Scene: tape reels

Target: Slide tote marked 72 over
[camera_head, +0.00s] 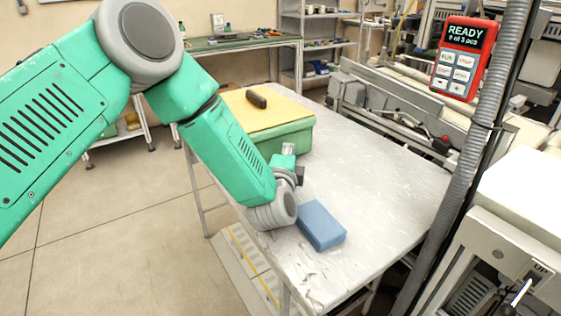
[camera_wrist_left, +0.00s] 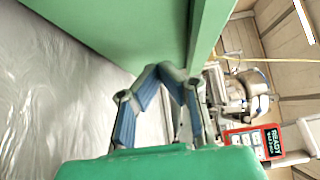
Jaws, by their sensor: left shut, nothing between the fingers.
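A green tote (camera_head: 292,137) with a yellow top stands at the far left end of the metal table. No number 72 is legible on it. A dark brown block (camera_head: 257,98) lies on its top. My left gripper (camera_head: 289,150) is at the tote's near side, partly hidden by my wrist. In the left wrist view the tote's green wall (camera_wrist_left: 120,30) fills the top, and the blue-padded fingers (camera_wrist_left: 165,72) are shut and empty close against it. I cannot tell whether they touch. My right gripper is not in view.
A blue block (camera_head: 321,225) lies on the table (camera_head: 385,190) just right of my left wrist. The table's middle and right are clear. A red control box (camera_head: 464,60) reading READY hangs beside a grey hose (camera_head: 480,140). Conveyor machinery (camera_head: 390,115) stands behind the table.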

